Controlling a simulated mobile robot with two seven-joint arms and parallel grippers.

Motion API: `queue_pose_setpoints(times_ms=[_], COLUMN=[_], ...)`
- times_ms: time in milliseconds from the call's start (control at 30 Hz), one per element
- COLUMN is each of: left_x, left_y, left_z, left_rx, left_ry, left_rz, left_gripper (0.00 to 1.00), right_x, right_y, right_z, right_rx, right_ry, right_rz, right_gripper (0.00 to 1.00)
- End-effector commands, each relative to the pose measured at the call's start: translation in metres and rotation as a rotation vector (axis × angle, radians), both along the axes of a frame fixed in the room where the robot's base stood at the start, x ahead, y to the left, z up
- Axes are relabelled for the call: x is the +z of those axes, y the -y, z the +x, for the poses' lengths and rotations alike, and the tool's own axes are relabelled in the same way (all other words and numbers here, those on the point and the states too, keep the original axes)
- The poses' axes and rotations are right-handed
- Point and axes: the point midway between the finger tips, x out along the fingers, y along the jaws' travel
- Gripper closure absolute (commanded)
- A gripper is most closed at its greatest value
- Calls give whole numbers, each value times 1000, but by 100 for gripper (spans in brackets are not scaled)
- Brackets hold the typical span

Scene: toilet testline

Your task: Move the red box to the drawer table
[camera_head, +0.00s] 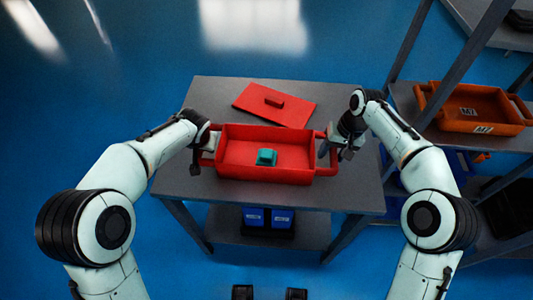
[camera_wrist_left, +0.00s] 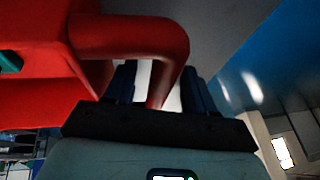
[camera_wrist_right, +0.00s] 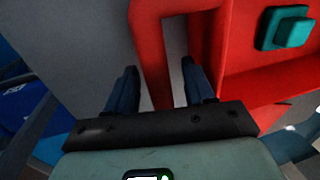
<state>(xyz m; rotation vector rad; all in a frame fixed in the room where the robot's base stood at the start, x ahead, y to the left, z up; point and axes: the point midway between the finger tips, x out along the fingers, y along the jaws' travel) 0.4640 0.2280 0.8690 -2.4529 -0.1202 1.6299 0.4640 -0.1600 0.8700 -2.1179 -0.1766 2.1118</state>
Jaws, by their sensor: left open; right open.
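The red box (camera_head: 239,170) is an open tray on the grey table (camera_head: 180,192), with a handle at each end and a teal block (camera_head: 266,157) inside. My left gripper (camera_head: 198,160) is at the box's left handle. In the left wrist view its open fingers (camera_wrist_left: 158,85) stand either side of the red handle (camera_wrist_left: 150,30). My right gripper (camera_head: 333,150) is at the right handle. In the right wrist view its open fingers (camera_wrist_right: 160,88) stand either side of the handle bar (camera_wrist_right: 150,60). Whether the fingers touch the handles I cannot tell. The drawer table is not clearly identifiable.
A red lid (camera_head: 290,108) with a raised grip lies behind the box on the same table. Blue bins (camera_head: 254,217) sit on the lower shelf. A rack at the right holds an orange crate (camera_head: 460,124). Blue floor lies open on the left.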

Motion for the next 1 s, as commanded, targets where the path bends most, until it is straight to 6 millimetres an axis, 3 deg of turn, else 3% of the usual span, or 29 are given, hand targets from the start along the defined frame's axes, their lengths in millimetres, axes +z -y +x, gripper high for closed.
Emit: queue_pose_setpoints(times_ms=[200, 367, 400, 767, 1000], left_x=[0, 0, 0, 4, 23], left_y=[0, 0, 0, 0, 0], left_z=[0, 0, 0, 0, 3], left_rx=[0, 0, 0, -1, 0], left_ry=[0, 0, 0, 3, 8], left_rz=[0, 0, 0, 0, 0], left_gripper=[45, 97, 100, 100, 100], right_x=[0, 0, 0, 4, 23], right_y=[0, 0, 0, 0, 0], right_z=[0, 0, 0, 0, 3], right_rx=[0, 0, 0, 0, 0], right_ry=[-1, -1, -1, 2, 8], right_rz=[0, 0, 0, 0, 1], right_gripper=[47, 99, 100, 100, 100])
